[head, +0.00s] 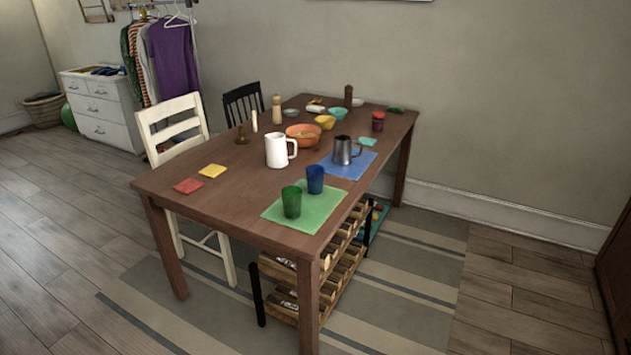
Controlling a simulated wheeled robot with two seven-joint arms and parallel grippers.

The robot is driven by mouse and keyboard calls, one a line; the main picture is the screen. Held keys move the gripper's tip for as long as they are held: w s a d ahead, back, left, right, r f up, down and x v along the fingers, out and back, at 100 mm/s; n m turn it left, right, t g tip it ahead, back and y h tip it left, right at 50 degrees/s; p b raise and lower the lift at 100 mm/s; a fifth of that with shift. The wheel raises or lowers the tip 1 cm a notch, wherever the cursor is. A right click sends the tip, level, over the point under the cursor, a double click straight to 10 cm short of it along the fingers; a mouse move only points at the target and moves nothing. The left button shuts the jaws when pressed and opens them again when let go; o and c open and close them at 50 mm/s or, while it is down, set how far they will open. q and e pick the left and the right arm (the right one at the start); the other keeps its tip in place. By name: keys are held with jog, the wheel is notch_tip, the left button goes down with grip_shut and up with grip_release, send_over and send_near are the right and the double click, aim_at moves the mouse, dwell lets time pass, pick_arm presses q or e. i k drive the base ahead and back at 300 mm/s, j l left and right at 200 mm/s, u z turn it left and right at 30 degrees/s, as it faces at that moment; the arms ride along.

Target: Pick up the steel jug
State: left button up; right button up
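The steel jug (342,151) is a dark grey metal jug with a handle on its right side. It stands upright on a blue placemat (352,171) near the right edge of the wooden table (225,203). A white jug (276,151) with a handle stands to its left, apart from it. A blue cup (315,180) and a green cup (291,202) stand in front of it, on or at the edge of a green placemat (318,219). Neither of my grippers shows in the head view.
An orange bowl (300,140) sits just behind the jugs, with smaller bowls and pepper mills further back. Red (187,185) and yellow (212,170) squares lie at the left. A white chair (166,132) stands at the left side, a bottle rack (335,272) under the table. Floor in front is clear.

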aim_at(342, 144)
jog(key=i+j+u, duration=0.1)
jog(key=i+j, duration=0.15)
jog(key=i, duration=0.3)
jog(key=i+j+u, duration=0.1)
jog(key=i, duration=0.45)
jog(key=i+j+u, duration=0.15)
jog(key=i, duration=0.4)
jog(key=j, duration=0.1)
